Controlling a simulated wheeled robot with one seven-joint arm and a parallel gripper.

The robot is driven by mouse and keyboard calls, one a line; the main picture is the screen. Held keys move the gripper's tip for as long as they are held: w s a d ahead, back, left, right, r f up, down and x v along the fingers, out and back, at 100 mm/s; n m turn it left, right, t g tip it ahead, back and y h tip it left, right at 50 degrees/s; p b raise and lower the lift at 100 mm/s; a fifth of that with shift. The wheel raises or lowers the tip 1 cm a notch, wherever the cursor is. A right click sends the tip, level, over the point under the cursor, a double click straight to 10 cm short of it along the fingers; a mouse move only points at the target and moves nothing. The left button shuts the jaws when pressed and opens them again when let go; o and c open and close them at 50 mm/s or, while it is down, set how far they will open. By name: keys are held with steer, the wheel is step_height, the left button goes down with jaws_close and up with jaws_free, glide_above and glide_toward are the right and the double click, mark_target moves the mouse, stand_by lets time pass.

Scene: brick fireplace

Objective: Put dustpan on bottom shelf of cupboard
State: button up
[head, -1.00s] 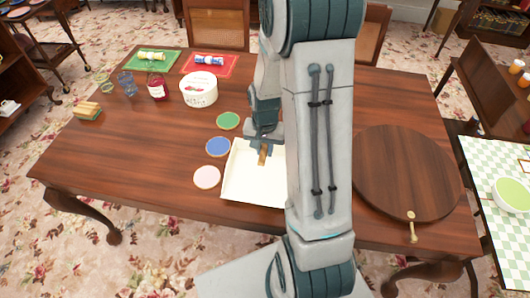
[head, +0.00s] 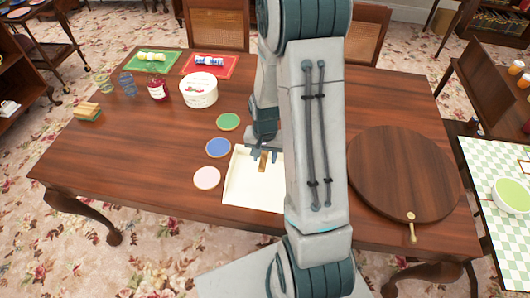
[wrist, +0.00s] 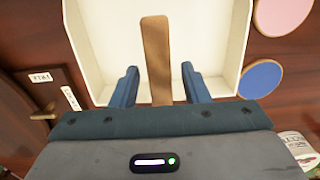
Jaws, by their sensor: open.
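The dustpan seems to be the square cream pan (head: 240,188) with a wooden handle (head: 263,165), lying on the brown table left of my arm. My arm hides its right side. In the wrist view the cream pan (wrist: 210,45) fills the upper middle, and the handle (wrist: 155,50) runs down its centre. My gripper (head: 263,153) is open over the handle. In the wrist view its two fingers (wrist: 160,70) stand on either side of the handle, with gaps on both sides. I cannot pick out the cupboard for certain.
Pink (head: 207,177), blue (head: 218,147) and green (head: 228,121) discs lie left of the pan. A white tub (head: 199,92) and red jar (head: 157,90) stand further back. A round wooden board (head: 400,175) lies right of my arm. The table's left front is clear.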

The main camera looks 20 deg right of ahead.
step_height(320, 180, up, 12)
steer(key=s+a+r+n+t, duration=0.2)
steer(key=s+a+r+n, duration=0.4)
steer(key=s+r, duration=0.5)
steer(key=shift+s+a+r+t, duration=0.15)
steer(key=shift+s+a+t, duration=0.35)
steer(key=shift+s, duration=0.75)
steer(key=shift+s+a+r+n, duration=0.1)
steer(key=shift+s+a+n, duration=0.05)
steer(key=shift+s+n, duration=0.4)
steer(key=shift+c, duration=0.6)
steer(key=shift+d, duration=0.2)
